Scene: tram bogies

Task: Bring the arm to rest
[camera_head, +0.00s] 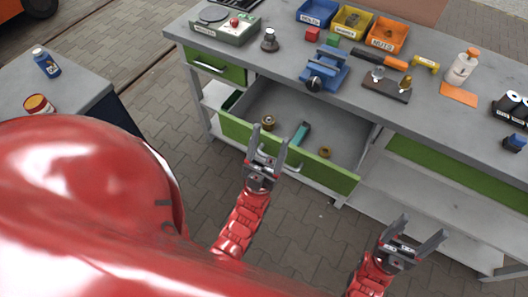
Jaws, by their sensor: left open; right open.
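My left gripper (267,150) is open and empty, in front of an open drawer (335,179) of the grey workbench. Its fingers overlap the drawer's green front in the picture; I cannot tell whether they touch it. My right gripper (418,229) is open and empty, further right, in front of the bench's lower shelf. Both red arms reach forward from below. A brass-coloured part (268,122), a teal tool (300,135) and a small brown ring (325,152) lie in the drawer.
The workbench top (285,62) carries a blue vise (325,70), blue, yellow and orange bins (387,35), a scale (226,25) and a white bottle (462,66). A side table (65,75) stands at the left with a blue bottle (46,63). Paved floor between is free.

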